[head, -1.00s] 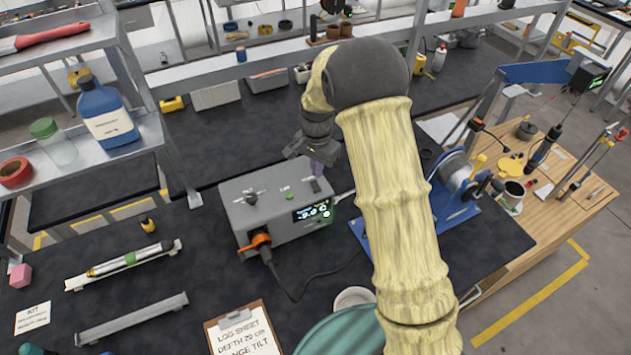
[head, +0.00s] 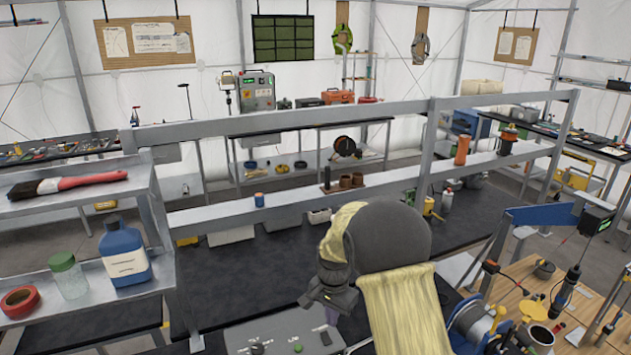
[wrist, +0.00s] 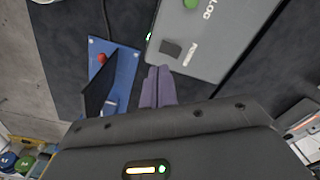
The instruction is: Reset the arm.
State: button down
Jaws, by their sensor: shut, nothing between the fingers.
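My gripper shows in the wrist view (wrist: 158,88) with its two purple fingers together and nothing between them. In the head view my gripper (head: 330,314) is small and partly dark at the end of my raised arm, above the black bench. The grey control box lies below it; its top shows at the bottom of the head view (head: 285,335) and in the wrist view (wrist: 212,38). The fingers appear apart from the box in the wrist view.
A blue stand with a wire spool (head: 474,322) is to the right of my arm. At left, a metal shelf holds a blue bottle (head: 124,254), a green-lidded jar (head: 68,274) and red tape (head: 19,302). A grey shelf rail (head: 300,203) crosses behind my arm.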

jog(key=s+d+n+t+b, duration=0.1)
jog(key=s+d+n+b, duration=0.2)
jog(key=s, duration=0.7)
jog(key=s+d+r+n+t+b, duration=0.1)
jog(key=s+d+n+b, duration=0.2)
jog(key=s+d, duration=0.4)
jog(key=s+n, duration=0.1)
jog(key=s, duration=0.3)
jog(key=shift+s+d, duration=0.15)
jog(key=shift+d, duration=0.25)
